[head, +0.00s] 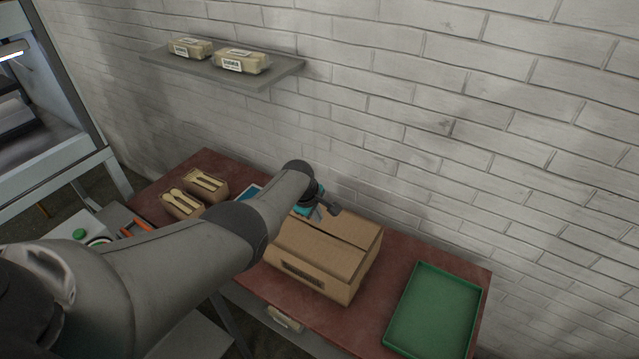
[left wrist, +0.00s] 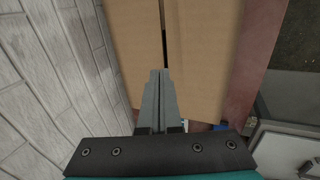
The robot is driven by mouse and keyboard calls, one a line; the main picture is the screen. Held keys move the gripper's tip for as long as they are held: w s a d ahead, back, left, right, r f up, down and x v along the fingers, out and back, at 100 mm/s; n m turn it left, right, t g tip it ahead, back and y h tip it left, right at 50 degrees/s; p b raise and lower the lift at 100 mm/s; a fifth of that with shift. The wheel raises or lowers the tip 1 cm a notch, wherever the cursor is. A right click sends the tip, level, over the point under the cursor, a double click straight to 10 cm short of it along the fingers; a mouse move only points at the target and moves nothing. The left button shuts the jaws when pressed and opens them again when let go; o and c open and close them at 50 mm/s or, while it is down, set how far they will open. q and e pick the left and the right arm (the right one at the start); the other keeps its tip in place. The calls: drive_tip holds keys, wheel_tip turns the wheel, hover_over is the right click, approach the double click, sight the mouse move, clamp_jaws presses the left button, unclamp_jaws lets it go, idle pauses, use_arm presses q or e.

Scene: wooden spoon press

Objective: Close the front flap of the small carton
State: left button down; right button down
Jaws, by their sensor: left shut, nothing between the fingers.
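The small brown cardboard carton (head: 318,275) stands on the dark red table, and its top also shows in the left wrist view (left wrist: 203,55). Its two long top flaps lie flat or nearly flat, with a narrow dark gap between them in the left wrist view. I cannot tell whether the front flap is fully down. My left gripper (head: 334,209) is shut and empty at the carton's back left end. Its fingertips (left wrist: 158,73) point along the seam; contact is unclear. My left arm hides the carton's left end. My right gripper is not in view.
A green tray (head: 435,312) lies right of the carton. Two small boxes of wooden spoons (head: 206,182) (head: 182,206) stand at the left. A wall shelf (head: 262,82) with two packages hangs above. The brick wall (left wrist: 52,85) runs close behind the table.

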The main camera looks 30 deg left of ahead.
use_arm(q)
wheel_tip(320, 180, up, 9)
drive_tip(key=p, duration=0.4)
drive_tip(key=shift+s+a, duration=0.1)
